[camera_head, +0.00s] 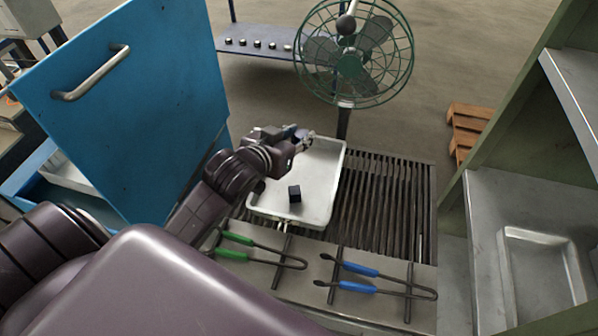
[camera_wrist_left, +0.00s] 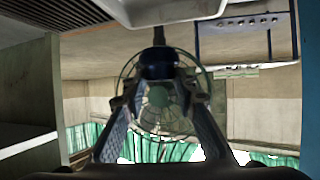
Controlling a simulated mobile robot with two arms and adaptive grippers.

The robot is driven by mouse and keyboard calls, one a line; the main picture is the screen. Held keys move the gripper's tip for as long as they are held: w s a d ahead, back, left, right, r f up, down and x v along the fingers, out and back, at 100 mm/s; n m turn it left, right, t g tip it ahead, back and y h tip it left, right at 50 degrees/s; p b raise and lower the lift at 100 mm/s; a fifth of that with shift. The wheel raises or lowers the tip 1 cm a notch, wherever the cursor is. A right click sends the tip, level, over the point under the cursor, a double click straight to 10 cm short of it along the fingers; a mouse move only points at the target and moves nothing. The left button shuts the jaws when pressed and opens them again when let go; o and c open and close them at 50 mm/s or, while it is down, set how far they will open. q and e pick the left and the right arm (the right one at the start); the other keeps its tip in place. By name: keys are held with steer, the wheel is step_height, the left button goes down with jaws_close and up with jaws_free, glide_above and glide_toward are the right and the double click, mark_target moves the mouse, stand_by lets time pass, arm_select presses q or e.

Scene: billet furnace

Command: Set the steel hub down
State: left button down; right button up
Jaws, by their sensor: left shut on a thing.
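My left gripper (camera_head: 301,137) reaches in from the left and hangs above the far part of a pale metal tray (camera_head: 325,157). It is shut on the steel hub (camera_wrist_left: 158,64), a dark round piece between the fingertips in the left wrist view. In the head view the hub is mostly hidden by the fingers. A small dark block (camera_head: 294,193) lies in the nearer part of the tray, apart from the gripper. My right gripper is not in view.
The tray stands on a slatted grate (camera_head: 385,195). Green-handled tongs (camera_head: 237,238) and blue-handled tongs (camera_head: 360,270) lie in front. A green caged fan (camera_head: 353,55) stands behind. A blue panel (camera_head: 130,100) rises at left; a shelf unit (camera_head: 485,210) with another tray (camera_head: 540,265) stands at right.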

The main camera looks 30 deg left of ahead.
arm_select(q)
step_height(320, 180, down, 9)
steer(key=shift+r, duration=0.1)
steer(key=shift+f, duration=2.2)
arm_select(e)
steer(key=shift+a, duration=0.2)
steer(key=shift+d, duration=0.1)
arm_select(q)
steer(key=c, duration=1.5)
jaws_free()
steer(key=shift+s+f, duration=0.1)
steer(key=shift+f, duration=0.05)
steer(key=shift+c, duration=0.2)
steer(key=b+v, duration=0.1)
steer(key=v, duration=0.9)
steer(key=shift+s, duration=0.3)
steer(key=shift+s+r, duration=0.5)
steer(key=shift+s, duration=0.1)
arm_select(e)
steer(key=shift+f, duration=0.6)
